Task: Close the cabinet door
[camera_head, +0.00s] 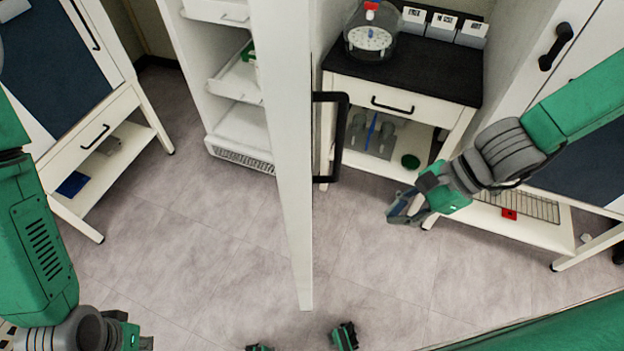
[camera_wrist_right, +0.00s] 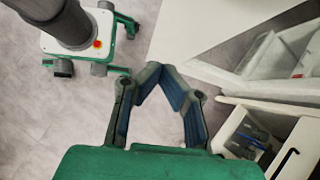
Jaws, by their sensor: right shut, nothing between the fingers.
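The cabinet door (camera_head: 284,150) stands open in the head view, jutting toward me and seen nearly edge-on. Its black handle (camera_head: 343,138) is on the right side of the panel. The white cabinet (camera_head: 188,50), with shelves inside, is open to the left of the door. My right gripper (camera_head: 396,214) is to the right of the door and handle, apart from both. In the right wrist view its fingers (camera_wrist_right: 160,74) come together with nothing between them.
A white table with a dark top (camera_head: 420,73) stands right of the door, carrying a glass dome (camera_head: 371,32). A low rack (camera_head: 520,232) is at the right. Another white table (camera_head: 92,122) stands at the left. The floor (camera_head: 215,250) in front is clear.

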